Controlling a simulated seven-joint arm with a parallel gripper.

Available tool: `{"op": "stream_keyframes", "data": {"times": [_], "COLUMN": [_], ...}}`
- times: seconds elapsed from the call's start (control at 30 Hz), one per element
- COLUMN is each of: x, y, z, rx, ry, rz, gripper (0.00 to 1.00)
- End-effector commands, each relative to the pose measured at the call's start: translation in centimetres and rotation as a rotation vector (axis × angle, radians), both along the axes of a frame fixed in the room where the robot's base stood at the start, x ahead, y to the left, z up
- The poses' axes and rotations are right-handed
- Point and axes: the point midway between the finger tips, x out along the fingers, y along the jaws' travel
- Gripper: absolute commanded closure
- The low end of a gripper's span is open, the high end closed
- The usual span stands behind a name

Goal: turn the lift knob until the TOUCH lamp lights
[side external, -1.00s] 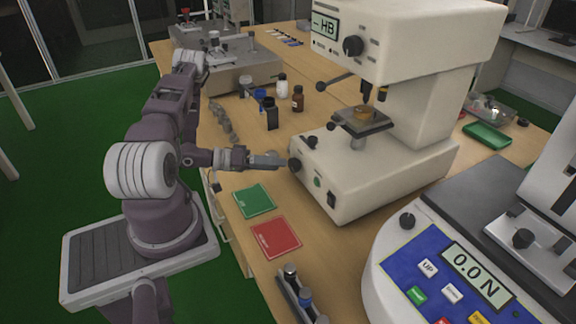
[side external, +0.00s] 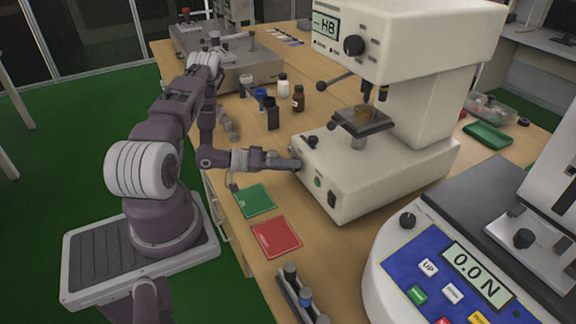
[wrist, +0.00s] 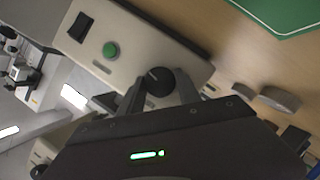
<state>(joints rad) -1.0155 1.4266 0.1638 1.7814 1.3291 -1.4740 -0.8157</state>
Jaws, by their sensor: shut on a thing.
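The lift knob (wrist: 158,82) is a dark round knob with a pale index line, on the front of the cream hardness tester (side external: 370,180). My gripper (wrist: 160,92) has one finger on each side of it and is shut on it. In the side view my gripper (side external: 296,164) reaches the tester's front from the left and hides most of the knob. A small stage (side external: 364,122) bears a brownish test piece (side external: 366,111) below the indenter (side external: 367,92). The display (side external: 325,27) reads "-- HB". I cannot make out a lit TOUCH lamp.
A green button (wrist: 110,50) and a black rocker switch (wrist: 80,27) sit beside the knob. Green (side external: 255,201) and red (side external: 276,237) mats lie in front. Bottles (side external: 298,98) stand behind my gripper. A force tester (side external: 450,270) stands at right.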

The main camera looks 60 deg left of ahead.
Motion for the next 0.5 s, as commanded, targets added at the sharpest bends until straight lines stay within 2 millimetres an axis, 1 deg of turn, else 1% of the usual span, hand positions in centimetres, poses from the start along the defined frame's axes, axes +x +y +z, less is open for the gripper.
{"op": "stream_keyframes", "data": {"times": [0.27, 0.5], "x": [-0.06, -0.08], "y": [-0.05, -0.17], "z": [0.04, 0.1], "rx": [0.097, 0.295], "ry": [0.001, 0.002], "rz": [0.001, 0.001], "gripper": [1.0, 1.0]}}
